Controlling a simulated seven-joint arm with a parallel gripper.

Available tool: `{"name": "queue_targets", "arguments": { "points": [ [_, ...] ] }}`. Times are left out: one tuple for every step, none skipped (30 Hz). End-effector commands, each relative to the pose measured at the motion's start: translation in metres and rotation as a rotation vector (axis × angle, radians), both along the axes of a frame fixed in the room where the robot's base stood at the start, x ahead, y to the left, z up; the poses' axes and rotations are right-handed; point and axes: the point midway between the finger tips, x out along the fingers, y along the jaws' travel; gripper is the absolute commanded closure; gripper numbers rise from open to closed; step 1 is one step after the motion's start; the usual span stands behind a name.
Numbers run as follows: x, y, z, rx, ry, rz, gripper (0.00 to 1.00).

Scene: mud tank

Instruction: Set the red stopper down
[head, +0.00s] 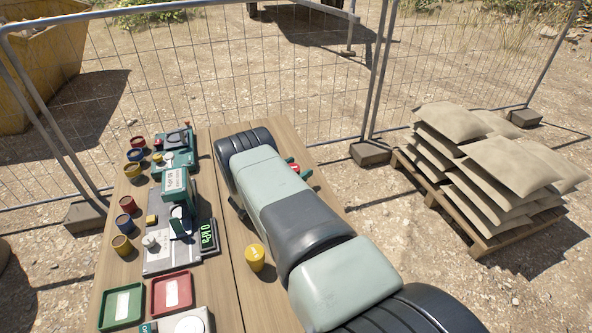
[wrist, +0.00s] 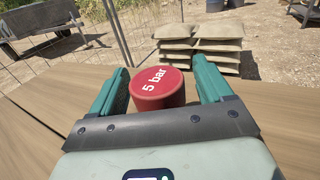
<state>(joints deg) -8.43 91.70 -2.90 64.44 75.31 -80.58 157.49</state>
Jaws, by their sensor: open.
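The red stopper (wrist: 158,90), a short cylinder with "5 bar" in white on its top, stands upright between my fingers in the wrist view. It appears to rest on the wooden table, though its lower edge is hidden behind my gripper's dark crossbar. My gripper (wrist: 162,72) is open, with one green finger on either side of the stopper and only narrow gaps beside it. In the head view, a small part of the red stopper (head: 295,168) shows past my arm, near the table's right edge, with the green fingertips around it.
A yellow stopper (head: 255,257) stands on the table left of my arm. A grey plate with a green device and a kPa display (head: 207,236), several coloured cups, a green tray (head: 122,306) and a red tray (head: 171,292) fill the left side. Wire fencing stands behind.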

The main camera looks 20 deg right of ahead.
Motion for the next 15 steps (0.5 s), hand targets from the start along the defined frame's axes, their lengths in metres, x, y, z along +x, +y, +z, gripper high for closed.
{"name": "queue_targets", "arguments": {
  "points": [
    [-0.001, 0.005, 0.0, 0.001, 0.0, 0.002, 0.21],
    [-0.003, 0.008, 0.0, 0.001, 0.0, 0.002, 0.21],
    [-0.005, 0.014, 0.0, 0.001, 0.0, 0.003, 0.21],
    [-0.007, 0.019, 0.0, 0.002, 0.001, 0.003, 0.21],
    [-0.01, 0.024, 0.0, 0.001, 0.0, 0.004, 0.21],
    [-0.013, 0.03, 0.0, 0.001, 0.0, 0.003, 0.21],
    [-0.015, 0.035, 0.0, 0.001, 0.0, 0.002, 0.21],
    [-0.018, 0.04, 0.0, 0.002, 0.0, 0.003, 0.21],
    [-0.02, 0.046, 0.0, 0.001, 0.0, 0.003, 0.21],
    [-0.022, 0.049, 0.0, 0.0, 0.0, 0.003, 0.21],
    [-0.024, 0.053, 0.0, 0.001, 0.0, 0.003, 0.21],
    [-0.026, 0.057, 0.0, 0.0, 0.0, 0.003, 0.21],
    [-0.028, 0.06, 0.0, 0.0, 0.0, 0.002, 0.21],
    [-0.029, 0.063, 0.0, 0.0, 0.0, 0.002, 0.21],
    [-0.03, 0.065, 0.0, 0.0, 0.0, 0.002, 0.21]
  ]
}}
